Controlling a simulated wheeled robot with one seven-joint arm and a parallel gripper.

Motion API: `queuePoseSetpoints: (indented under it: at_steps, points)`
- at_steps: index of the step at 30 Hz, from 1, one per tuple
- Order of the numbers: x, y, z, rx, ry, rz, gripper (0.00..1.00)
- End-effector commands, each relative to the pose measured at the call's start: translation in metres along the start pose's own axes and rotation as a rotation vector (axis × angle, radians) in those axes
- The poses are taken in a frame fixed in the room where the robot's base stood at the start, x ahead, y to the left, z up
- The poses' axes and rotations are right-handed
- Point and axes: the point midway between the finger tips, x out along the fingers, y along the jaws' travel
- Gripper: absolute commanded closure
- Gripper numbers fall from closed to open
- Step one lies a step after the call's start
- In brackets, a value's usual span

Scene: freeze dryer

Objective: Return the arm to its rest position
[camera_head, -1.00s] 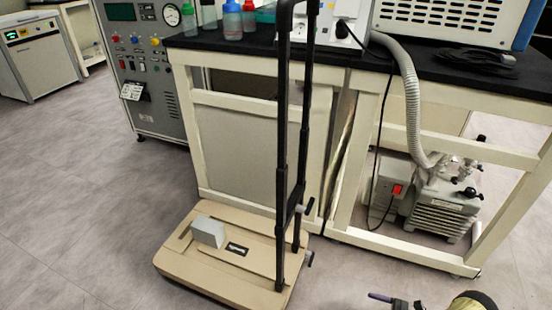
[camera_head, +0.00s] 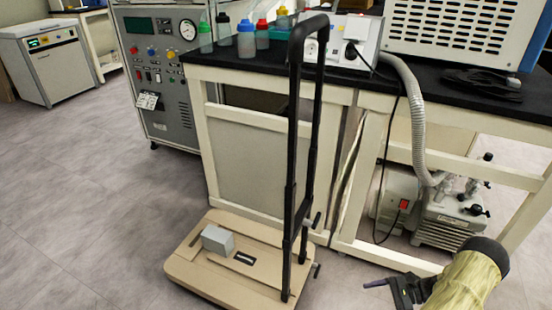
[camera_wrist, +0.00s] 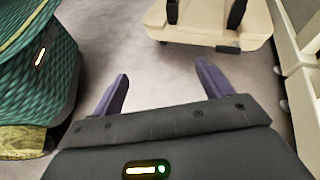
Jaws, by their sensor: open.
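My gripper (camera_head: 385,290) shows at the bottom right of the head view, at the end of my yellow-sleeved arm. In the wrist view my gripper (camera_wrist: 158,88) has its two purple fingers spread apart, with only grey floor between them. It is open and empty. The beige platform cart (camera_head: 215,283) with a black upright handle stands on the floor to its left, and a grey block (camera_head: 218,240) sits on the cart. The cart's edge (camera_wrist: 205,35) shows ahead of the fingers in the wrist view, apart from them.
A black-topped bench (camera_head: 260,62) with a cream frame stands behind, holding several bottles. A vacuum pump (camera_head: 450,220) with a ribbed hose (camera_head: 415,110) sits under it on the right. A grey control cabinet (camera_head: 170,90) stands at the back left. The left floor is clear.

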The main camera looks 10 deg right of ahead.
Motion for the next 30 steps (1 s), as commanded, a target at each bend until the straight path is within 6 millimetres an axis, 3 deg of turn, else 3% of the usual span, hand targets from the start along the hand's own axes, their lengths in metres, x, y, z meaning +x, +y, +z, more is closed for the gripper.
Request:
queuePoseSetpoints:
  at_steps: [1,13,21,30]
  points:
    - [-0.001,-0.009,0.025,-0.032,0.043,0.056,0.22]
    - [0.009,-0.039,0.162,-0.308,0.363,0.412,0.22]
    - [0.018,-0.045,0.256,-0.554,0.559,0.609,0.22]
    - [0.032,-0.036,0.36,-0.881,0.745,0.784,0.22]
